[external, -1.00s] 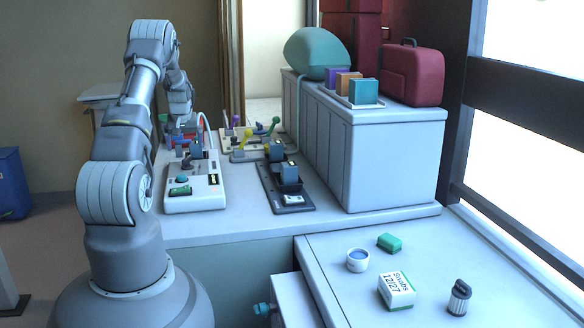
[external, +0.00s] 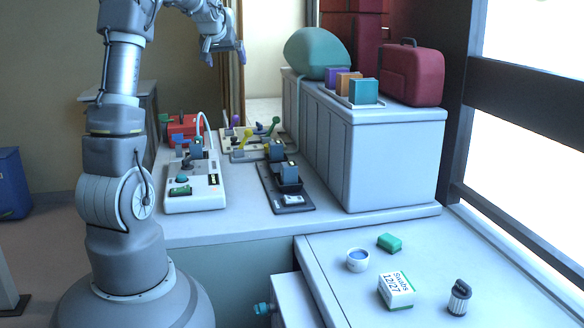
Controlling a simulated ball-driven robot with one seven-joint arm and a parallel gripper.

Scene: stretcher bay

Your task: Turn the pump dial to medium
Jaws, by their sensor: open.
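A white console (external: 207,198), which looks like the pump, lies on the counter just right of my arm. My gripper (external: 239,52) is open and empty, raised high above the back of the counter, well apart from the console.
A black dock (external: 292,209), a board with coloured levers (external: 240,142) and a red box (external: 184,127) share the counter. A grey cabinet (external: 392,165) stands right. A white tube (external: 203,121) arches above the console's back.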

